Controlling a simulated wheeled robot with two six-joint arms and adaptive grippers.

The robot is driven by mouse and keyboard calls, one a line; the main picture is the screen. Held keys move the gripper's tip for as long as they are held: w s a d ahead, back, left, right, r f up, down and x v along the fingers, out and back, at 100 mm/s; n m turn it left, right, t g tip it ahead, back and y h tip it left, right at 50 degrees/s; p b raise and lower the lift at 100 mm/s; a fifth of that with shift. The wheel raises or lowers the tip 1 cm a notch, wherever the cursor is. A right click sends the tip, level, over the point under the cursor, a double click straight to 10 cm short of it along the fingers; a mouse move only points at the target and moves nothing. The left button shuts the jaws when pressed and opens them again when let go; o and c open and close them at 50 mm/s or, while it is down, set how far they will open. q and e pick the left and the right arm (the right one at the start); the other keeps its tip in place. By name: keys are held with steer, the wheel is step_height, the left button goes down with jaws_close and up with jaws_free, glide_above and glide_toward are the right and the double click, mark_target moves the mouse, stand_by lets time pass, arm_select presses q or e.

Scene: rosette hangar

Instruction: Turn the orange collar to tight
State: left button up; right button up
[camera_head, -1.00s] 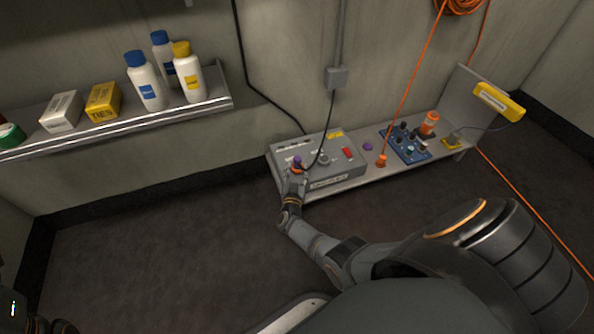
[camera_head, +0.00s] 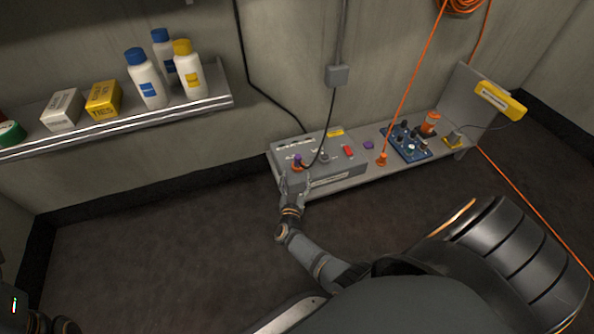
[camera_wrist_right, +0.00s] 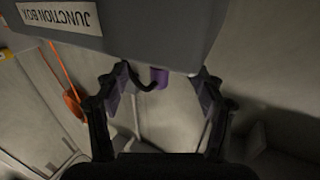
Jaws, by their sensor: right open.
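The orange collar (camera_head: 298,168) sits around the base of a purple plug (camera_head: 298,158) at the left end of the grey junction box (camera_head: 335,171). My right gripper (camera_head: 294,181) is open at the box's front left edge, just below the collar. In the right wrist view, the open fingers of my right gripper (camera_wrist_right: 163,78) stand on either side of the purple plug (camera_wrist_right: 159,77), with a gap to each. The junction box's labelled face hides the collar there. Dark parts of my left arm show at the lower left corner, too little to judge its gripper.
A red switch (camera_head: 348,151) sits on the junction box. To its right are an orange-corded plug (camera_head: 381,159), a blue panel (camera_head: 406,146) and an orange-topped item (camera_head: 431,122). A shelf (camera_head: 130,122) holds bottles and boxes.

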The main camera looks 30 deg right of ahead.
steer(key=shift+v, duration=1.4)
